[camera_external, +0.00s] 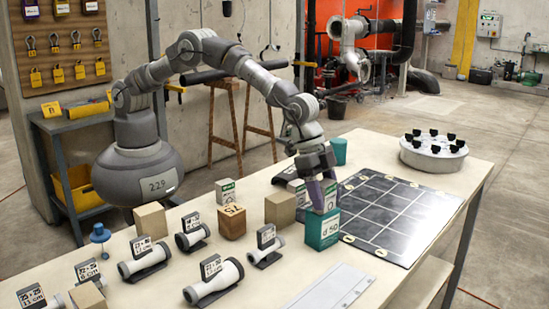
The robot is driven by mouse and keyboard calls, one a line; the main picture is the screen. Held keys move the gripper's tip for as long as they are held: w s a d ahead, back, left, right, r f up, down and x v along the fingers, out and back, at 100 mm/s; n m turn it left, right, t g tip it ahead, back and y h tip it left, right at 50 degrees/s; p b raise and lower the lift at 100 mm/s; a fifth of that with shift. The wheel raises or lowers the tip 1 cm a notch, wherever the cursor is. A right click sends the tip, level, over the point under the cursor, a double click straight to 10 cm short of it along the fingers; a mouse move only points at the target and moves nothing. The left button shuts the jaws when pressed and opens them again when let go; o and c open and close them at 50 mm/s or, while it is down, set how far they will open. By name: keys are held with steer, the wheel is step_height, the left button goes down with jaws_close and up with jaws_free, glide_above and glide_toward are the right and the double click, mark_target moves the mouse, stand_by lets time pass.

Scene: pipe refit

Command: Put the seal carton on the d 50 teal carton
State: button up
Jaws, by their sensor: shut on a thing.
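The d 50 teal carton (322,231) stands upright on the table, near the left edge of the black gridded panel. My gripper (322,197) points down right above it and is shut on a small pale carton with a ring mark, the seal carton (331,197). The dark fingers hide part of the seal carton. Its underside is at or just above the top of the teal carton; I cannot tell whether they touch.
A brown box (232,222) and a tan box (280,208) stand left of the teal carton. Several pipe pieces with labels, such as a white pipe (214,283), lie in front. The black panel (400,215) is bare. A round white fixture (433,152) stands at the back right.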

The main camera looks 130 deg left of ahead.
steer(key=o, duration=1.1)
steer(key=shift+f, duration=0.1)
steer(key=shift+c, duration=0.2)
steer(key=p+v, duration=0.3)
steer(key=v, duration=0.9)
